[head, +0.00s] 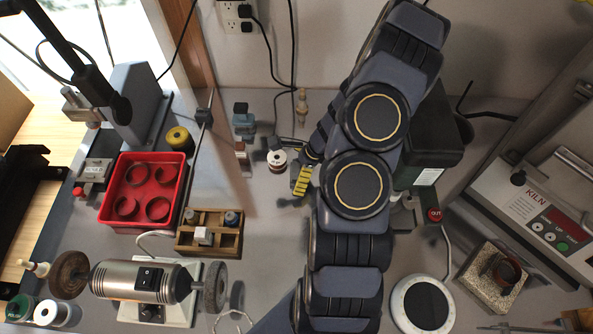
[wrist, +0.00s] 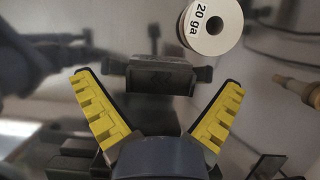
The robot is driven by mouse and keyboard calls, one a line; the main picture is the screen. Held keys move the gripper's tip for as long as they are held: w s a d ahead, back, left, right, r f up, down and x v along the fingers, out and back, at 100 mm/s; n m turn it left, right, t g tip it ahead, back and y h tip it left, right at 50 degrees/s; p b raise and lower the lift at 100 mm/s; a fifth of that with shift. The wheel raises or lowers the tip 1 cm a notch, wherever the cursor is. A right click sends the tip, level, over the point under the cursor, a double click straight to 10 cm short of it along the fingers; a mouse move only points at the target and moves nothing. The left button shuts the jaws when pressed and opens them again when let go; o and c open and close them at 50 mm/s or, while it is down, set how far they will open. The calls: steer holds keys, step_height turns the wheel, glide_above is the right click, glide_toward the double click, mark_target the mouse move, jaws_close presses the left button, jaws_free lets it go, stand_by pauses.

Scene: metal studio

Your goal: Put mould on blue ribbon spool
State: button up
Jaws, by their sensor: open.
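My gripper (wrist: 159,80) is open, its two yellow fingers spread wide with nothing between the pads. In the head view my gripper (head: 303,178) hangs over the bench beside the wire spool. A dark grey metal block with side lugs (wrist: 160,76), which looks like the mould, lies beyond and between the fingertips in the wrist view; I cannot tell the exact gap. In the head view a small dark piece behind the wire spool (head: 274,143) may be the same block. A white-flanged spool with a bluish winding (head: 68,314), likely the blue ribbon spool, stands at the lower left.
The "20 ga" wire spool (head: 276,159) stands close to my gripper; it also shows in the wrist view (wrist: 212,28). A red tray (head: 146,181), wooden organiser (head: 212,241) and polishing motor (head: 141,283) occupy the left. A kiln (head: 528,215) stands right. Bench right of the organiser looks clear.

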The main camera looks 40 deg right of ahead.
steer(key=shift+c, duration=0.3)
steer(key=c, duration=1.1)
steer(key=shift+c, duration=0.2)
